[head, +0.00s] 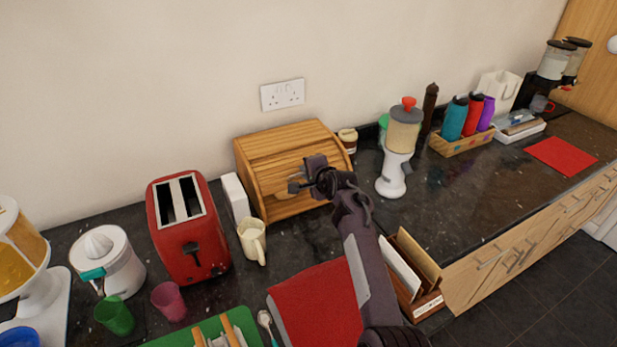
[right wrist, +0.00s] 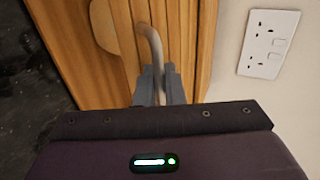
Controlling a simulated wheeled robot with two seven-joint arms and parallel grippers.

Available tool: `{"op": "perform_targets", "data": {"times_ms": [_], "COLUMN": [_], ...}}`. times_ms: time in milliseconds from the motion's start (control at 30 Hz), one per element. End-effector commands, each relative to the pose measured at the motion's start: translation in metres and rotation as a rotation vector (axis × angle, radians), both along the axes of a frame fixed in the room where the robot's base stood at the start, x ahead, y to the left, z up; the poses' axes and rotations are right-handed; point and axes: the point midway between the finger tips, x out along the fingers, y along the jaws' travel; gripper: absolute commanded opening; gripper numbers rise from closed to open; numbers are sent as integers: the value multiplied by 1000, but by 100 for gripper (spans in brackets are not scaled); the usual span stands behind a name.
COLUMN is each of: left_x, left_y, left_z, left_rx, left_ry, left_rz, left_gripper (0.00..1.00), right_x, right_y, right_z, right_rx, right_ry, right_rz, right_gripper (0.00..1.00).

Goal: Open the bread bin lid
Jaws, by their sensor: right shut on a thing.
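The wooden bread bin (head: 285,145) stands against the wall in the head view, its slatted roll-top lid (head: 262,172) facing me. The lid looks down over the front, but my gripper hides part of its lower front. My right gripper (head: 300,180) is at the lid's front. In the right wrist view my right gripper (right wrist: 160,88) is shut on a pale curved handle (right wrist: 152,48) in front of the wooden slats (right wrist: 125,75). My left gripper is not in view.
A white box (head: 235,197), a cream mug (head: 252,240) and a red toaster (head: 188,228) stand left of the bin. A lidded cup (head: 348,140) and a white dispenser (head: 393,172) stand to its right. A wall socket (head: 283,95) is above.

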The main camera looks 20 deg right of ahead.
Motion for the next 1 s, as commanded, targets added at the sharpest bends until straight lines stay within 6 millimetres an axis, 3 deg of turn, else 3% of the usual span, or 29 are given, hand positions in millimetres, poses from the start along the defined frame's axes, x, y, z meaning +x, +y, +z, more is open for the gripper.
{"op": "perform_targets", "data": {"times_ms": [467,500,633,1000], "left_x": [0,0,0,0], "left_y": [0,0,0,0], "left_z": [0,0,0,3], "left_rx": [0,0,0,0], "left_ry": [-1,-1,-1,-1], "left_rz": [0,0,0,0], "left_gripper": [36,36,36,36], "right_x": [3,3,2,1], "right_y": [1,1,1,2], "right_z": [4,3,2,1], "right_rx": [-1,-1,0,0], "right_ry": [-5,-4,-2,5], "right_rz": [1,1,0,2], "right_gripper": [0,11,26,26]}}
